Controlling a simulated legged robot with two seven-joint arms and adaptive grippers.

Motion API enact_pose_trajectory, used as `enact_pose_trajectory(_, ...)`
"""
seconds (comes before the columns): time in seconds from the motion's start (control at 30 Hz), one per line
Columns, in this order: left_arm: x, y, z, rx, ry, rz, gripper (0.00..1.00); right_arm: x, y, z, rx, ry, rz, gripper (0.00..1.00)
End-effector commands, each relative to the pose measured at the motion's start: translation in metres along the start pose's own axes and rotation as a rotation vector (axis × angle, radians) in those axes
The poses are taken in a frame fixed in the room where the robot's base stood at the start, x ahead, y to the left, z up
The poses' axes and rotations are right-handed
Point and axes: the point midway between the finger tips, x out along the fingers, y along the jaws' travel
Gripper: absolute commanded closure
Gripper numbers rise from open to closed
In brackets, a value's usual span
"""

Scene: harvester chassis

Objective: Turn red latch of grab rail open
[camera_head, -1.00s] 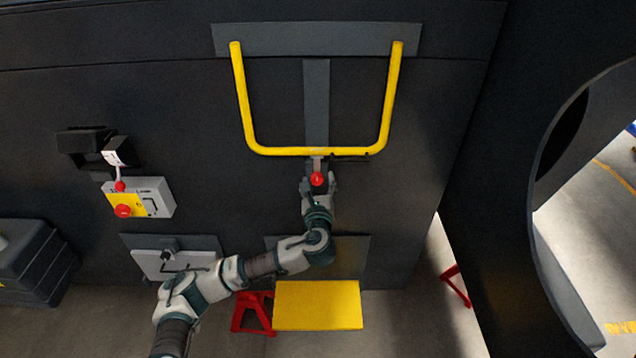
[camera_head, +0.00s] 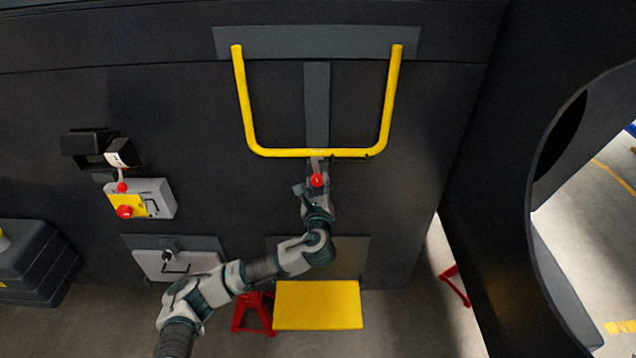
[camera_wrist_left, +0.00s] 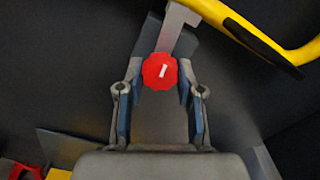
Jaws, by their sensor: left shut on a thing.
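The red latch knob (camera_head: 317,180) sits just below the middle of the yellow grab rail (camera_head: 290,152). In the left wrist view the red knob (camera_wrist_left: 160,71) shows a white mark and lies between the fingers, with a grey bracket (camera_wrist_left: 174,28) above it. My left gripper (camera_head: 316,185) reaches up from below and is shut on the knob. In the left wrist view my left gripper (camera_wrist_left: 160,80) has one finger on each side of it. The exact finger contact is partly hidden. My right gripper is not in view.
A grey box with a yellow panel and red button (camera_head: 140,199) is on the wall at left. A grey latch plate (camera_head: 175,264) is below it. A yellow step (camera_head: 318,304) and a red stand (camera_head: 252,312) are below the arm. A large round opening is at right.

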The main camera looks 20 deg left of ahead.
Motion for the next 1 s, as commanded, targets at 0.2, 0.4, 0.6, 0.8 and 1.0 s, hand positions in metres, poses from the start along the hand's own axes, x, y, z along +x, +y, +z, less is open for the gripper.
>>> enact_pose_trajectory(0.2, 0.000, 0.000, 0.001, -0.191, 0.004, 0.003, 0.99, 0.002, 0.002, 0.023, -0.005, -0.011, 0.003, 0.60)
enact_pose_trajectory(0.4, 0.000, -0.001, 0.000, -0.383, 0.003, 0.002, 0.99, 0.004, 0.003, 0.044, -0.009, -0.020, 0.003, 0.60)
enact_pose_trajectory(0.6, 0.000, -0.001, 0.000, -0.573, 0.003, 0.004, 0.99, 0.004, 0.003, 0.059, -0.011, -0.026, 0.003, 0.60)
enact_pose_trajectory(0.8, 0.000, 0.000, -0.001, -0.763, 0.003, 0.006, 0.99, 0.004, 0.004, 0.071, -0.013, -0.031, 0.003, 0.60)
enact_pose_trajectory(1.0, 0.000, 0.000, -0.002, -0.952, 0.003, 0.007, 0.99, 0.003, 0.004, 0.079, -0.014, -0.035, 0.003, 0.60)
